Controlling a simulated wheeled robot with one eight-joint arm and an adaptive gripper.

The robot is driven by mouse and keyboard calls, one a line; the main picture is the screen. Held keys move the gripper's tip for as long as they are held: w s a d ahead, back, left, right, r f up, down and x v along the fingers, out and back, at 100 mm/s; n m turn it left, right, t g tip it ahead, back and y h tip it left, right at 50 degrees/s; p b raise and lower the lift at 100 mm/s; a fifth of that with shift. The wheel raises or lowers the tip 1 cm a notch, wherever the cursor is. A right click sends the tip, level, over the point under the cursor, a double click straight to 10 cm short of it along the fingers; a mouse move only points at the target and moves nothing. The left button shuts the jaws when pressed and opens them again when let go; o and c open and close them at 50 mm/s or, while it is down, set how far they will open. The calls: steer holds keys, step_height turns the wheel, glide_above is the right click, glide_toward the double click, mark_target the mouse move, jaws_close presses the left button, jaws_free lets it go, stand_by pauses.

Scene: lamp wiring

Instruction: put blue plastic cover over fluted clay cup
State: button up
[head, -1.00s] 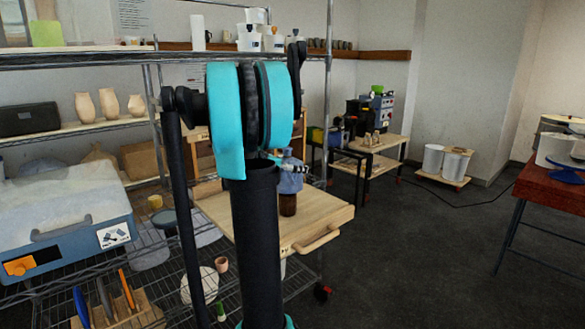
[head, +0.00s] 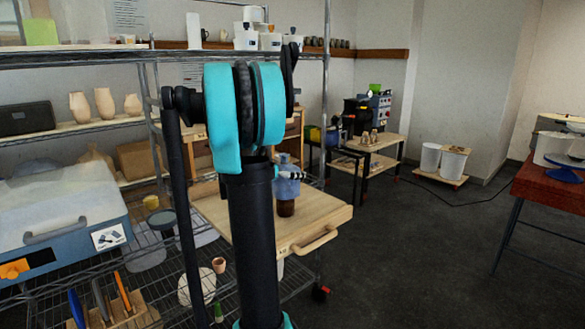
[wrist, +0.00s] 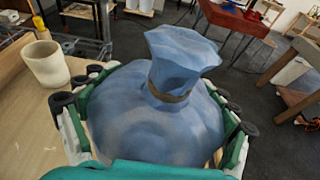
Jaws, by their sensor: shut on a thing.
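The blue plastic cover (wrist: 155,115) is a rounded, bag-like shape with a tied neck and flared top. My gripper (wrist: 155,100) is shut on its sides, with green-and-white fingers and black pads at left and right. In the head view the cover (head: 287,187) is upright above the wooden cart top. A brown cup (head: 286,209), probably the fluted clay cup, shows directly below it, its upper part hidden by the cover. Flutes are too small to make out. In the wrist view the cover hides what is under it. My arm hides most of the gripper in the head view.
The wooden cart top (head: 325,220) has clear room at right. A cream cup (wrist: 45,63) stands on the wooden surface left of the cover in the wrist view. A wire shelf (head: 150,255) with a blue-grey case (head: 65,215) is at left. Dark floor lies right.

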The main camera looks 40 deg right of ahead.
steer(key=shift+f, duration=3.9)
steer(key=shift+f, duration=0.4)
steer(key=o, duration=1)
step_height(320, 180, up, 10)
steer(key=shift+a, duration=0.1)
